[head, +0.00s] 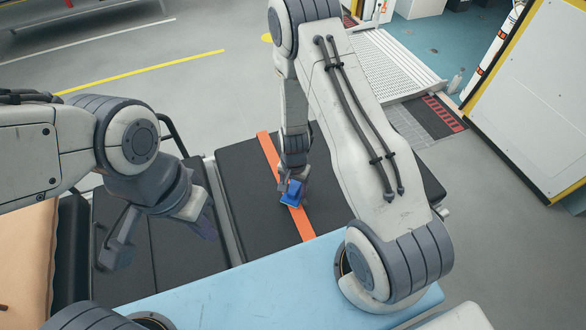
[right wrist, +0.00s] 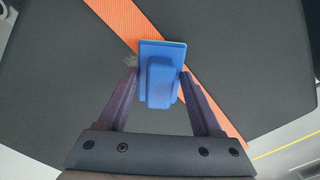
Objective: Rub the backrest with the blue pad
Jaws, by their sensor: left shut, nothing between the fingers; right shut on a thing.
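The backrest (head: 245,180) is a black padded panel with an orange strap (head: 268,150) across it; it also fills much of the right wrist view (right wrist: 225,50). My right gripper (head: 290,184) is shut on the blue pad (head: 292,195), holding it by its raised grip over the strap. In the right wrist view the blue pad (right wrist: 160,85) sits between the fingertips and overlaps the strap. I cannot tell if it touches the panel. My left gripper (head: 207,230) is shut and empty above the black padding at left.
A light blue surface (head: 220,285) lies in front of the padding. A second black padded section (head: 165,255) is at left, past a grey gap. A ramp (head: 388,65) and a white panel with yellow edge (head: 535,90) stand at back right. Open floor (head: 190,85) lies behind.

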